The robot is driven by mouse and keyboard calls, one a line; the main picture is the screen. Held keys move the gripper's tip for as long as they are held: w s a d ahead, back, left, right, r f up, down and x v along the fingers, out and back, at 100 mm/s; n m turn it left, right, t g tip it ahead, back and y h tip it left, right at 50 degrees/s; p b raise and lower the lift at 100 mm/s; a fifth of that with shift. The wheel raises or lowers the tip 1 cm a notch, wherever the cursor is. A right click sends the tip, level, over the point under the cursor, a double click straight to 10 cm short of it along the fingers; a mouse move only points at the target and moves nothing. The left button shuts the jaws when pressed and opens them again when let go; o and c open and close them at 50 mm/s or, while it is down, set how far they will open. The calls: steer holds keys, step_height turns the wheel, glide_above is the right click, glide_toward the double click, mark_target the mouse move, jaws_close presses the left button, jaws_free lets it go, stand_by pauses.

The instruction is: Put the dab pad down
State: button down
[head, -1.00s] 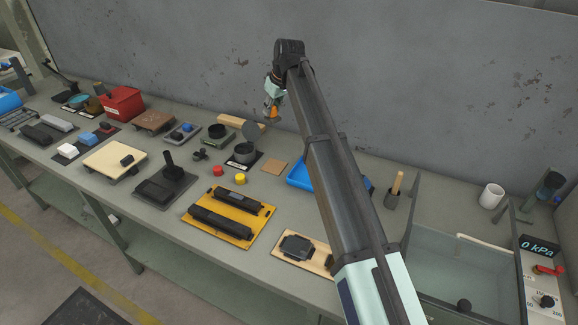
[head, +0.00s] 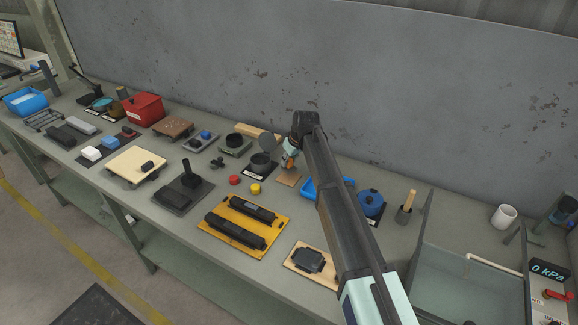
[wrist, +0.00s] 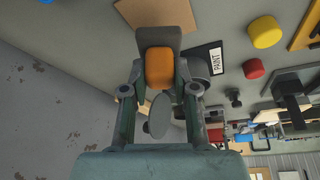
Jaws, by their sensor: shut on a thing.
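My gripper (wrist: 158,75) is shut on the dab pad (wrist: 159,68), which has an orange grip and a grey block at its far end. In the head view the gripper (head: 290,156) holds the pad (head: 286,163) low, close to a brown square mat (head: 288,179). The mat also shows in the wrist view (wrist: 150,12), just beyond the pad. I cannot tell whether the pad touches anything.
A dark pot (head: 261,162) with a PAINT label (wrist: 216,61) stands left of the gripper. Red (head: 234,180) and yellow (head: 255,189) round pieces lie in front. The wall stands behind.

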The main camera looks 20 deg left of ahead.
mark_target(289, 167)
steer(key=shift+f+p, duration=0.35)
steer(key=shift+f, duration=1.4)
steer(key=shift+f, duration=0.25)
steer(key=c, duration=0.9)
jaws_free()
steer(key=shift+r, duration=0.1)
steer(key=shift+r, duration=0.1)
steer(key=b+v, duration=0.3)
steer(key=v, duration=0.9)
steer(key=shift+r, duration=0.1)
